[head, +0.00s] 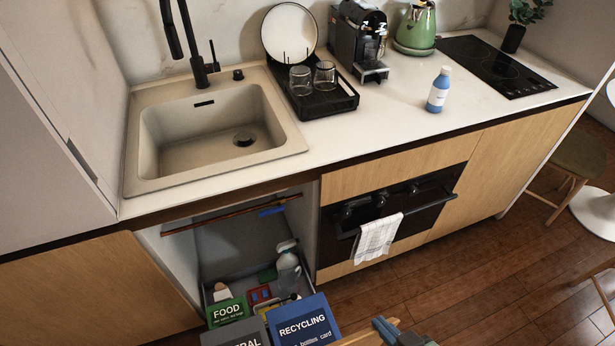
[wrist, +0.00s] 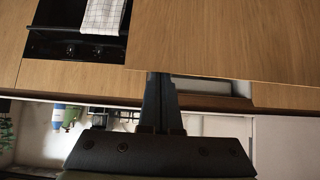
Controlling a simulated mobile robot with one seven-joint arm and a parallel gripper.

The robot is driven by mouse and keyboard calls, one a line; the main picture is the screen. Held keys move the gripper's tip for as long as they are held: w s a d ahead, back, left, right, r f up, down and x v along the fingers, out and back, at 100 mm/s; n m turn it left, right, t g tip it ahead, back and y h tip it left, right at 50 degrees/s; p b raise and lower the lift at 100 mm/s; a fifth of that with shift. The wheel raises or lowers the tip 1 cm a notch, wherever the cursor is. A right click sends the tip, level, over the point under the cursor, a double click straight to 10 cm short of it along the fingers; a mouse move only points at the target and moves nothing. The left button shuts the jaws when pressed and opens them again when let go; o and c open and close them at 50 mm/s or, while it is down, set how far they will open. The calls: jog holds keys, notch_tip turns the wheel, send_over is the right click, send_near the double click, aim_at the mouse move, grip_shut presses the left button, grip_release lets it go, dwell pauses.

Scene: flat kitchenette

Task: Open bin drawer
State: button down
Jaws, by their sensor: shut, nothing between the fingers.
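The bin drawer stands pulled out below the sink in the head view, with a food bin (head: 228,310), a recycling bin (head: 303,322) and a partly cut-off general bin (head: 237,334) in it. A small piece of its wooden front (head: 367,333) shows at the bottom edge. In the wrist view, which is upside down, a wide wooden panel (wrist: 225,40) looks like that front. My gripper (head: 384,328) is beside the front in the head view. In the wrist view, my gripper (wrist: 160,76) is shut and empty, with its tips at the panel's edge. Contact is unclear.
Behind the bins, a grey tray holds a spray bottle (head: 287,262) and cleaning things. An oven (head: 395,208) with a hanging towel (head: 378,238) is to the right. The counter (head: 405,110) is above. Wooden floor (head: 480,275) is open at the right.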

jog(key=shift+s+d, duration=0.25)
jog(key=shift+s, duration=0.7)
jog(key=shift+s+d, duration=0.25)
jog(key=shift+s, duration=0.65)
jog(key=shift+r, duration=0.1)
